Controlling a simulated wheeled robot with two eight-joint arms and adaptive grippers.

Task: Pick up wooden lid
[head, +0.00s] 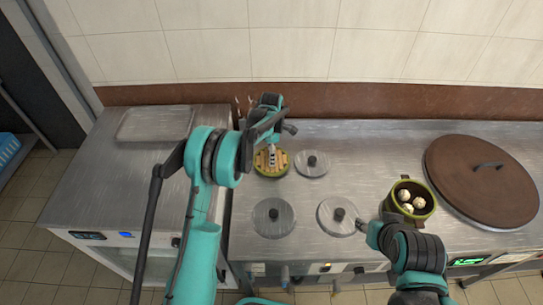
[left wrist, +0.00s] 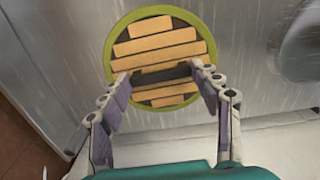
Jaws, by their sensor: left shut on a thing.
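The wooden lid (head: 262,170) is round, with tan slats and a green rim. It is at the back left of the steel counter and also shows large in the left wrist view (left wrist: 155,48). My left gripper (head: 272,150) is over it, shut on the dark bar across its middle, one finger at each end of the bar in the left wrist view (left wrist: 162,72). Whether the lid is raised or resting is hard to tell. My right gripper (head: 362,225) is at the front right, beside a metal lid; its fingers are too small to read.
Round metal lids with black knobs stand at the back (head: 312,164), front left (head: 273,217) and front middle (head: 338,216). A green pot (head: 424,207) with pale balls is by my right arm. A large brown lid (head: 470,170) covers the right. The left cabinet top is mostly clear.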

